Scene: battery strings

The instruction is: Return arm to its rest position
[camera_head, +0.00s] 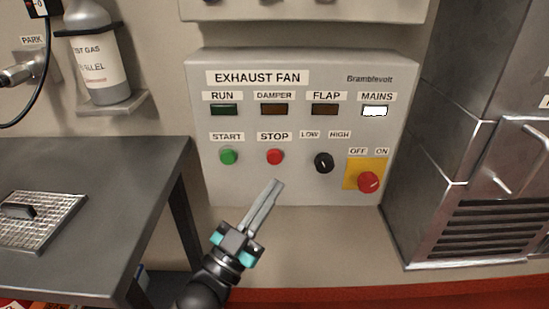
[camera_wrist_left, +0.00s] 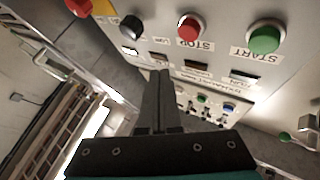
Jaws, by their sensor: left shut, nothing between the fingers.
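My left gripper (camera_head: 277,184) is in front of the lower part of the exhaust fan panel (camera_head: 300,190). Its fingers are shut with nothing between them, and the tips are below the red STOP button (camera_head: 275,157). In the left wrist view the shut fingers (camera_wrist_left: 157,75) point toward the panel, with the STOP button (camera_wrist_left: 189,27) and green START button (camera_wrist_left: 264,37) above them. I cannot tell whether the tips touch the panel. The MAINS lamp (camera_head: 374,111) is lit white; the RUN lamp (camera_head: 224,109) is dark. My right gripper is not in view.
A dark table (camera_head: 90,165) with a mesh tray (camera_head: 50,228) stands at the left. A gas bottle (camera_head: 95,60) sits on a wall shelf. A metal cabinet (camera_head: 475,130) with a handle is close at the right. A black knob (camera_head: 323,162) and red rotary switch (camera_head: 369,182) protrude from the panel.

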